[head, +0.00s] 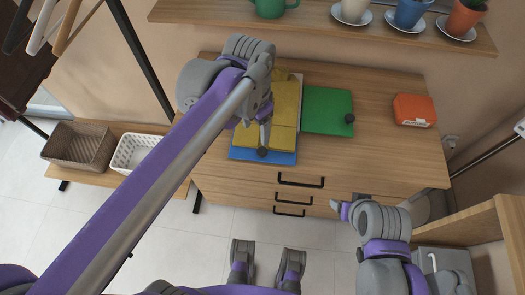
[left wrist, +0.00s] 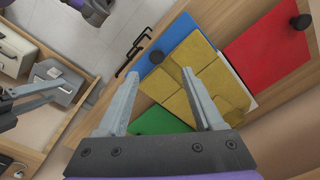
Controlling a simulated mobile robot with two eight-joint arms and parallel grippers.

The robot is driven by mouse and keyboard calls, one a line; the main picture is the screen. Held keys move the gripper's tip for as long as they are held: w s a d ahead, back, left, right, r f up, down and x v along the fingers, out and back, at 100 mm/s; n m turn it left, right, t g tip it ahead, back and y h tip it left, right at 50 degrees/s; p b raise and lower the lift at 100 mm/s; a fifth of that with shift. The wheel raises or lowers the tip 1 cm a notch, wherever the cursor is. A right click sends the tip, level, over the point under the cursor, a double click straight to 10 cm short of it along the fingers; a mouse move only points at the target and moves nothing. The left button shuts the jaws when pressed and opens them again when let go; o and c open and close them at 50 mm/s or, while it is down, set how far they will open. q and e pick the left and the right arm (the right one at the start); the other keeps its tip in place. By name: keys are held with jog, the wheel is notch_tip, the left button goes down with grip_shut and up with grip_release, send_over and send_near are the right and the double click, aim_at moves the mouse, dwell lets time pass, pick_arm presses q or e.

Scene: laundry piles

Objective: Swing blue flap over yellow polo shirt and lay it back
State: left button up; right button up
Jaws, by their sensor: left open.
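The folded yellow polo shirt (head: 286,104) lies on the middle of a folding board on the wooden dresser top. It also shows in the left wrist view (left wrist: 222,88). The blue flap (head: 283,157) lies flat at the dresser's front side, with its outer part bare and a black knob (left wrist: 157,57) near its edge. My left gripper (head: 264,136) is open and empty just over the blue flap, its fingertips close to the knob; I cannot tell whether they touch it. My right gripper (head: 340,208) is off the dresser's front, its jaw opening unclear.
The green flap (head: 327,108) lies flat to the right, with a black knob. A red flap (left wrist: 263,52) shows in the left wrist view. An orange box (head: 414,109) stands farther right. A shelf (head: 330,25) with pots hangs behind. Baskets (head: 80,148) stand left.

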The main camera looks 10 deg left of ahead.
aim_at(262, 151)
pick_arm(q)
jog(key=shift+m+g, duration=0.3)
jog(key=shift+m, duration=0.2)
jog(key=f, duration=0.3)
jog(key=d+f+b, duration=0.1)
jog(key=f, duration=0.3)
jog(key=w+f+b, duration=0.1)
jog(key=f, duration=0.3)
jog(key=shift+d, duration=0.25)
pick_arm(e)
notch_tip(262, 151, down, 3)
jog(key=shift+f, duration=0.1)
pick_arm(q)
grip_shut()
dwell(0.3)
